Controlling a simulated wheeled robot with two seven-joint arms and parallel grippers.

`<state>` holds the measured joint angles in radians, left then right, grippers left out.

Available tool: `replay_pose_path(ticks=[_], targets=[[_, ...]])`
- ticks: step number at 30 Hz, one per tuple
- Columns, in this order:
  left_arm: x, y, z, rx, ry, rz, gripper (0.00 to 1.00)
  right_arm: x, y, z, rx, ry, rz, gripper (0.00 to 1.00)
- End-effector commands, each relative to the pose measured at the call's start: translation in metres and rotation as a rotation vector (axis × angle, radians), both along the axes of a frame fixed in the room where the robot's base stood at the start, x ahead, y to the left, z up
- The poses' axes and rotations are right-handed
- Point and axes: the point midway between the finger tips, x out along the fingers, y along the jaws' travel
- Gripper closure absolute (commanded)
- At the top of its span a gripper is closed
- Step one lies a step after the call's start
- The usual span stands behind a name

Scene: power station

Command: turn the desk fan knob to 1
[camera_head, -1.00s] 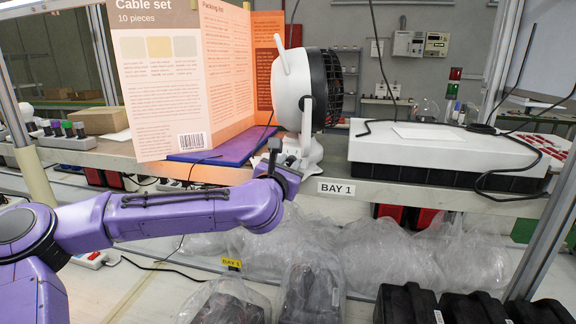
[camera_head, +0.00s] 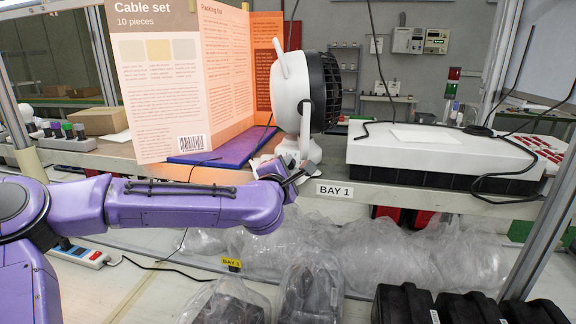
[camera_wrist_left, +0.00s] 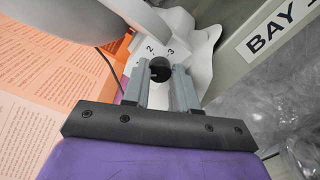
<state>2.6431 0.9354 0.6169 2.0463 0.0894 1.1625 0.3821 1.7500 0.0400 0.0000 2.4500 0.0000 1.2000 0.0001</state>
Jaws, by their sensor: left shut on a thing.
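The desk fan (camera_head: 303,90) is white with a black grille and stands on the shelf, facing right. Its base shows in the left wrist view with a round black knob (camera_wrist_left: 160,68) and the printed numbers 2 and 3 beside it. A light mark shows on the knob's left side; the number 1 is not visible. My left gripper (camera_wrist_left: 163,82) is shut on the knob, with one grey finger on each side. In the head view the left gripper (camera_head: 286,172) is at the fan base, partly hidden by its own wrist. My right gripper is not in view.
A tall cable set leaflet (camera_head: 160,80) stands left of the fan, by a purple folder (camera_head: 215,150). A white box (camera_head: 440,150) with a black cable lies to the right. The BAY 1 label (camera_head: 335,190) is on the shelf edge. Plastic-wrapped items lie below.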

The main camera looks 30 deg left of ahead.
Motion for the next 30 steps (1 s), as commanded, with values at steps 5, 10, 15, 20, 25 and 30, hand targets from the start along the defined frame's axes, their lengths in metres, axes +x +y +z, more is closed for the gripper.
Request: replay_pose_path(ticks=[5, 10, 15, 20, 25, 30], targets=[[0.0005, 0.0014, 0.0023, 0.075, 0.016, 0.004, 1.00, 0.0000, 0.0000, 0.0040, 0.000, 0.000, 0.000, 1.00], [0.0006, 0.0014, 0.0021, 0.113, 0.026, 0.005, 1.00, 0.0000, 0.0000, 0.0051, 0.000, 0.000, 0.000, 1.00], [0.0006, 0.0015, 0.0024, 0.127, 0.028, 0.005, 1.00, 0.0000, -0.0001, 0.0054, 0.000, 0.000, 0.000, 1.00], [0.0007, 0.0016, 0.0027, 0.128, 0.028, 0.005, 1.00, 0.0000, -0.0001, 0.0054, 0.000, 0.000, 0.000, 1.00], [0.0007, 0.0017, 0.0030, 0.127, 0.027, 0.006, 1.00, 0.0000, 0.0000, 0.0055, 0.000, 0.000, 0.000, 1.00], [0.0004, 0.0012, 0.0018, 0.128, 0.030, 0.004, 0.47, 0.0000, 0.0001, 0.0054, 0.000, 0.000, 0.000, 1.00]])
